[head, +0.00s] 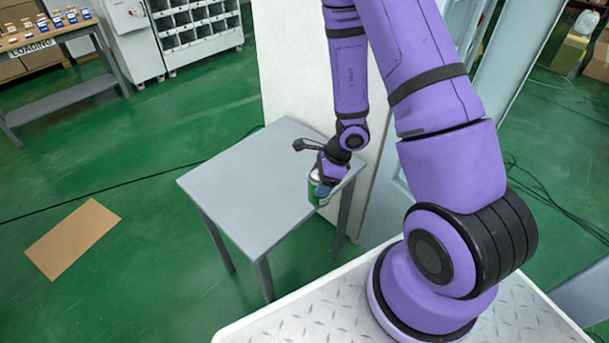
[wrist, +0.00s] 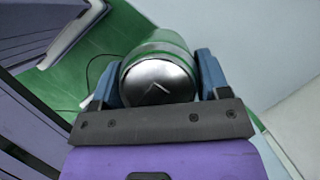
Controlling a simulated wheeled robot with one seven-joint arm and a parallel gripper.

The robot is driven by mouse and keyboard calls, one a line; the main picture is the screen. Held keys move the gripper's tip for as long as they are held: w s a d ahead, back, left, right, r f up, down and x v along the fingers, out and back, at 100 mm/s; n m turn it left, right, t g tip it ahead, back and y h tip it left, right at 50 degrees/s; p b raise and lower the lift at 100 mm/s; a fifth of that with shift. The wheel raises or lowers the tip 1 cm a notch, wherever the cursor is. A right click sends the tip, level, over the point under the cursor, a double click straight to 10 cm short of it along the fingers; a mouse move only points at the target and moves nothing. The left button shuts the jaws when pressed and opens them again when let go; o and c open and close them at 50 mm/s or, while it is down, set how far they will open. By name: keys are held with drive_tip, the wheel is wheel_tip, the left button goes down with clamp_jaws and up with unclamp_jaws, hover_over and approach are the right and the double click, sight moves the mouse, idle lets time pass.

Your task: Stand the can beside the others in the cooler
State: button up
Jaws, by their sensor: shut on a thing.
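A green can with a silver end (wrist: 158,82) sits between the blue fingers of my gripper (wrist: 158,85) in the wrist view. In the head view the green can (head: 314,188) is held in my gripper (head: 322,186) at the right corner of a grey table. I cannot tell whether the can touches the table or hangs just above it. The fingers are shut on the can's sides. The inside of the cooler and the other cans do not show in either view.
The grey table (head: 245,190) is otherwise bare. A white cabinet side (head: 290,70) stands right behind it, with a pale frame (head: 510,75) to its right. A cardboard sheet (head: 73,238) lies on the green floor. A loading bench (head: 60,35) stands far left.

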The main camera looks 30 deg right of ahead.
drive_tip(key=shift+s+d, duration=0.45)
drive_tip(key=w+a+r+n+g+h, duration=0.1)
drive_tip(key=w+n+g+h, duration=0.1)
drive_tip(key=w+n, duration=0.5)
drive_tip(key=w+a+r+n+g+h, duration=0.2)
drive_tip(key=w+n+g, duration=0.2)
drive_tip(key=w+n, duration=0.4)
drive_tip(key=shift+w+n, duration=0.3)
drive_tip(key=shift+n, duration=3.6)
drive_tip(key=shift+r, duration=0.1)
